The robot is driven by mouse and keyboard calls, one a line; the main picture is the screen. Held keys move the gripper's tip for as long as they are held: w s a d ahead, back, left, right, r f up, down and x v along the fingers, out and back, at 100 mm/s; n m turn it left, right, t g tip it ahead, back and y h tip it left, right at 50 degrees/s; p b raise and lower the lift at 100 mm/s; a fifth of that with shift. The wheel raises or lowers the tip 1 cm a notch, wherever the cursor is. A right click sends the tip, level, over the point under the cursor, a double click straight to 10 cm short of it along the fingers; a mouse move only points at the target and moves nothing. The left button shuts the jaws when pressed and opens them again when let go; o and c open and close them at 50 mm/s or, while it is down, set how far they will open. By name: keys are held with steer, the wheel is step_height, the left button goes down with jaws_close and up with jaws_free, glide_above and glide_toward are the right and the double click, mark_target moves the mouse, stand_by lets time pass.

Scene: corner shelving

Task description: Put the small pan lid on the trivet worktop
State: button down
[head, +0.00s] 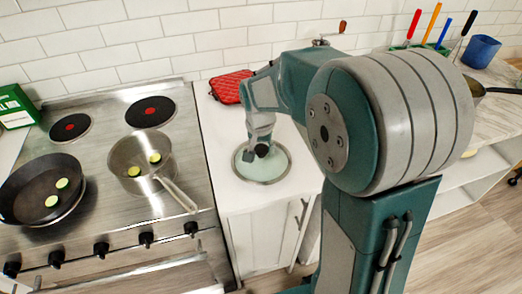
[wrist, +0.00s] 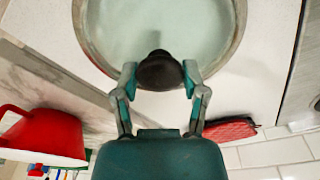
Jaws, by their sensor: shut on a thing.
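The small pan lid (head: 276,170) is pale glass with a metal rim and a dark knob. It is over the white worktop (head: 228,196) beside the stove; whether it rests there or hangs just above, I cannot tell. My gripper (head: 262,150) is shut on the knob. In the wrist view, my gripper's fingers (wrist: 159,76) flank the dark knob (wrist: 160,70), and the lid's glass (wrist: 150,22) fills the top. A red quilted trivet or pad (head: 229,86) lies behind the lid near the wall, and it also shows in the wrist view (wrist: 229,129).
The stove (head: 85,168) at left holds a dark frying pan (head: 28,187) and a steel saucepan (head: 128,158), both with green slices. Its handle points toward the worktop. A red vessel (wrist: 45,137) shows in the wrist view. A blue cup (head: 481,51) stands at right.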

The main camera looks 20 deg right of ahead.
steer(key=shift+d+f, duration=0.25)
steer(key=shift+f, duration=0.25)
steer(key=shift+d+f, duration=0.15)
steer(key=shift+d, duration=0.15)
steer(key=shift+c, duration=0.6)
jaws_free()
steer(key=shift+a, duration=0.35)
steer(key=shift+d, duration=0.15)
